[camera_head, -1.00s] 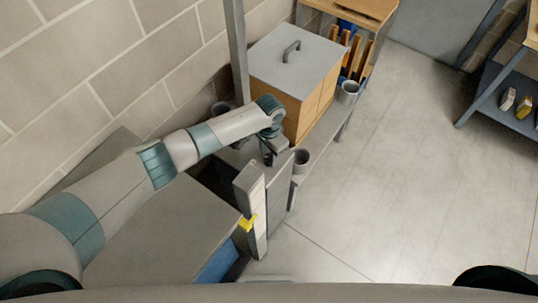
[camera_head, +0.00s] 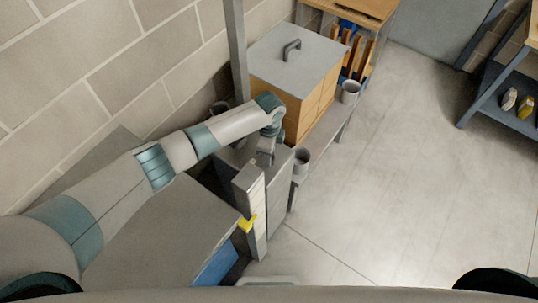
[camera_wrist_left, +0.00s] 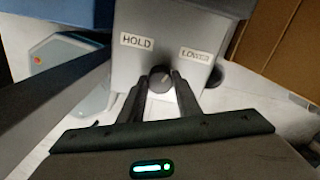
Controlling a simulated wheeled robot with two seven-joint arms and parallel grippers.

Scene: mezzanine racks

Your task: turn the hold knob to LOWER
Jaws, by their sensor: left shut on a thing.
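The hold knob (camera_wrist_left: 160,80) is a small dark round knob on the front of a grey box (camera_wrist_left: 160,22) in the left wrist view. A HOLD label (camera_wrist_left: 136,41) is above it to the left and a LOWER label (camera_wrist_left: 195,54) above it to the right. My left gripper (camera_wrist_left: 160,88) is shut on the knob, one finger on each side. I cannot tell clearly where the knob points. In the head view my left gripper (camera_head: 265,156) is at the grey post unit beyond the lift table, and the knob is hidden there. My right gripper is not in view.
The floor (camera_head: 400,180) to the right is clear.

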